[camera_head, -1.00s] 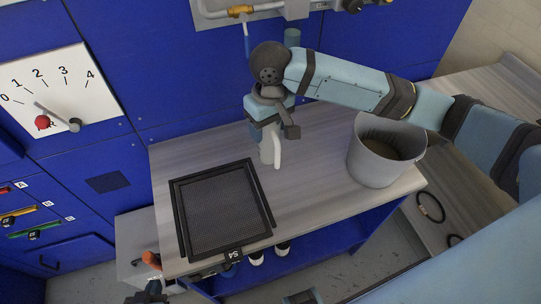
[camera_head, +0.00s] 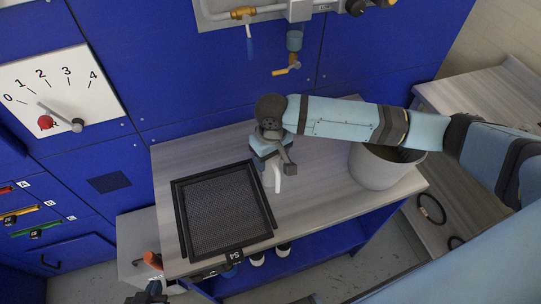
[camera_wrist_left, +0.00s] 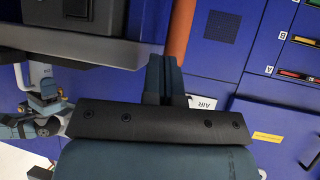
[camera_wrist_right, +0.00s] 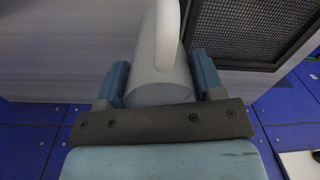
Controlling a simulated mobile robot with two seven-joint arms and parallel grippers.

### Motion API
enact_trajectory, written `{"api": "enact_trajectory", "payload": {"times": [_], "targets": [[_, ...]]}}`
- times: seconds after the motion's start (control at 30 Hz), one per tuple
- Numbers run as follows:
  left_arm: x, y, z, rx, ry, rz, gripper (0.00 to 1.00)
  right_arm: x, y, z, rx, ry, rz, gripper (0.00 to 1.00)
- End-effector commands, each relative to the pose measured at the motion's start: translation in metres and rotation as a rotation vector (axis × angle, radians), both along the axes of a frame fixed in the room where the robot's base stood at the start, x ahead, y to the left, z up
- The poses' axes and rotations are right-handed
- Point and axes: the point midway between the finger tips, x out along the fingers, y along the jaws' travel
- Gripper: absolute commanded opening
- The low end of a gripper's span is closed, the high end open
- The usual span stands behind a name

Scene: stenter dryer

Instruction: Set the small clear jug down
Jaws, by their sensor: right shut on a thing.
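The small clear jug (camera_wrist_right: 160,75), greyish and see-through with a pale handle, is between the fingers of my right gripper (camera_wrist_right: 160,85), which is shut on it. In the head view the right gripper (camera_head: 271,163) is over the table, just right of the black mesh tray. The jug's handle (camera_head: 278,180) shows below it; the arm hides most of the jug. I cannot tell whether the jug touches the table. My left gripper (camera_wrist_left: 165,80) has its fingers together and seems empty, beside an orange bar (camera_wrist_left: 181,28).
The mesh tray (camera_head: 182,222), labelled S4, fills the left part of the grey table (camera_head: 330,190). A grey bucket (camera_head: 378,172) stands at the right, partly under my right arm. Pipes and a valve (camera_head: 287,70) are on the blue wall behind. Table between jug and bucket is clear.

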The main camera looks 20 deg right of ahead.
Motion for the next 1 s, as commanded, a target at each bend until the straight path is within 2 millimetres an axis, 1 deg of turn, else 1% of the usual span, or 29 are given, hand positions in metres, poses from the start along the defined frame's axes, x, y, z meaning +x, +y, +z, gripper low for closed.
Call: {"api": "enact_trajectory", "payload": {"times": [0.1, 0.13, 0.23, 0.53, 0.63, 0.77, 1.0], "targets": [[0.0, 0.0, 0.003, 0.0, -0.001, 0.0, 0.0, 0.0, 0.0, -0.002, 0.001, 0.001, -0.001, 0.39], [0.0, 0.0, 0.003, 0.0, -0.001, 0.0, 0.0, 0.0, 0.0, -0.002, 0.001, 0.0, -0.001, 0.64], [0.0, 0.0, 0.003, -0.001, -0.002, -0.001, 0.0, 0.0, 0.0, -0.003, 0.001, 0.0, -0.001, 0.87], [0.0, -0.001, 0.001, -0.001, -0.001, -0.001, 0.0, 0.0, 0.0, -0.002, 0.0, -0.001, 0.0, 0.87], [0.0, -0.001, -0.001, -0.001, 0.0, -0.001, 0.0, 0.001, 0.0, 0.006, 0.001, -0.001, -0.001, 0.87], [-0.001, -0.001, -0.003, 0.0, 0.002, -0.001, 0.0, 0.001, -0.001, 0.028, 0.002, -0.004, -0.001, 0.87], [-0.001, -0.001, -0.006, 0.0, 0.002, -0.001, 0.0, 0.001, -0.002, 0.081, 0.002, -0.003, 0.0, 0.87]]}}
